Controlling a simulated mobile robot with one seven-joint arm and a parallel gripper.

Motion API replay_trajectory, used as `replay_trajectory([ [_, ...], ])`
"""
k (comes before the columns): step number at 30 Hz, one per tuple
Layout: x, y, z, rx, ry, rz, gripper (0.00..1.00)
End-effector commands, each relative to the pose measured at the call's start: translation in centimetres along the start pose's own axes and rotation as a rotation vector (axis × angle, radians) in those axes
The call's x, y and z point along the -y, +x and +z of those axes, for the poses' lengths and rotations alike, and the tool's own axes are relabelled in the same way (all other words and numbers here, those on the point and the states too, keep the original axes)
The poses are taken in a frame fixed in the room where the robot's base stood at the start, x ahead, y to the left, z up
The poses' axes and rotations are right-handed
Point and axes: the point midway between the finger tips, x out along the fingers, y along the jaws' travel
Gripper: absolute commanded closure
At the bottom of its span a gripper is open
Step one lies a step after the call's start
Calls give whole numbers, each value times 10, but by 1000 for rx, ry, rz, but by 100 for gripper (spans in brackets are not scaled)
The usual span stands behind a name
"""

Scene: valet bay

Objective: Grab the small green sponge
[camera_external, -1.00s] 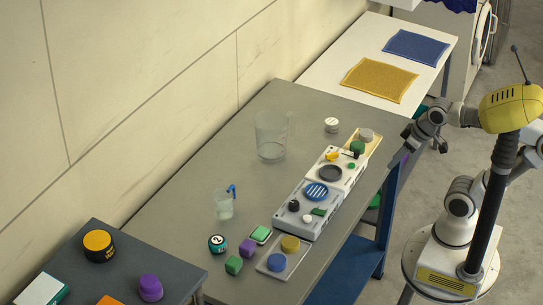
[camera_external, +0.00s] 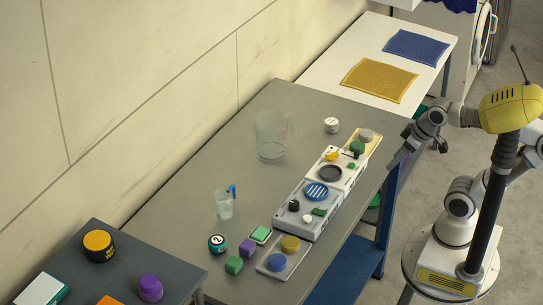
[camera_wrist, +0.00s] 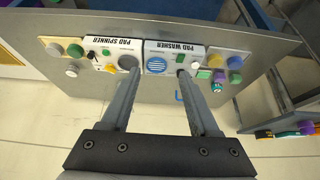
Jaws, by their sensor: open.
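Two loose green pieces lie at the near end of the grey bench: a flat green pad with a pale edge (camera_external: 261,234), and a small green block (camera_external: 234,265). I cannot tell for sure which is the sponge. A purple block (camera_external: 248,248) lies between them. In the wrist view the pad (camera_wrist: 204,74) and the green block (camera_wrist: 235,77) are small, right of my fingers. My gripper (camera_wrist: 157,75) is open and empty, its fingers apart. In the external view my gripper (camera_external: 410,137) is beyond the bench's right edge, far from both pieces.
The pad washer (camera_external: 309,208) and pad spinner (camera_external: 338,170) stand along the bench's right side. A tray (camera_external: 284,268) holds yellow and blue round pads. A numbered jar (camera_external: 217,243), small jug (camera_external: 224,204) and larger clear jug (camera_external: 271,137) stand nearby. The bench's back middle is clear.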

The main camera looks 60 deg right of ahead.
Motion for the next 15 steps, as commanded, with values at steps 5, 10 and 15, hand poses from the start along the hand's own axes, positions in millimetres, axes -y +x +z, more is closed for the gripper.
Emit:
replay_trajectory([
  [5,0,0,0,0,0,0,18],
  [10,0,0,0,0,0,0,18],
  [15,6,5,-6,28,41,-21,18],
])
